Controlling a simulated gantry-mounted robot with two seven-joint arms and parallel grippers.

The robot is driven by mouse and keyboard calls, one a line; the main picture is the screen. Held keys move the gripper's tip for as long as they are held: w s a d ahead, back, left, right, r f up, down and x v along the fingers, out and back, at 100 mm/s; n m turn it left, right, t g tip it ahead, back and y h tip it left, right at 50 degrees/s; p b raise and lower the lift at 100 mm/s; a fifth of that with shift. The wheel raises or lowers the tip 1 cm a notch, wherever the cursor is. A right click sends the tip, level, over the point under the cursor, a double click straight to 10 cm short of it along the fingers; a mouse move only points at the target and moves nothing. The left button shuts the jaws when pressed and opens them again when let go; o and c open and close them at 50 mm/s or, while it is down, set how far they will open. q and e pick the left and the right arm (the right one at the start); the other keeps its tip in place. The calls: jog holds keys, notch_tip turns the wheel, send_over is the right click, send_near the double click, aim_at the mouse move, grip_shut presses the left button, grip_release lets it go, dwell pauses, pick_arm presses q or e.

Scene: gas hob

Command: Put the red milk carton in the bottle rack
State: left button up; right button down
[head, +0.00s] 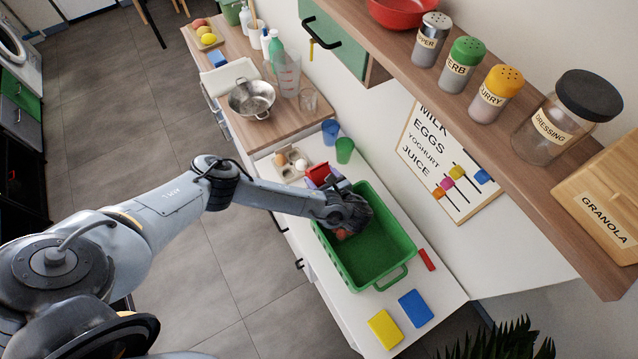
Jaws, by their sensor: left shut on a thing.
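My left gripper (352,216) points down into the left end of a green basket (384,272) on the white counter. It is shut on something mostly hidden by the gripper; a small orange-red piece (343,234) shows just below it. A red box-like thing (317,171) stands behind my left wrist, next to a purple thing (322,182), partly covered by the arm. I cannot tell for sure which red thing is the milk carton. I cannot make out a bottle rack clearly. My right gripper is not in view.
An egg tray (291,165), a blue cup (330,132) and a green cup (345,150) stand beyond the basket. A yellow block (385,328), blue block (415,308) and red bar (427,260) lie nearer. A wooden shelf (505,130) with jars overhangs at right.

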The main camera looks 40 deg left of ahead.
pick_arm(q)
grip_shut()
jog(key=shift+r, duration=0.15)
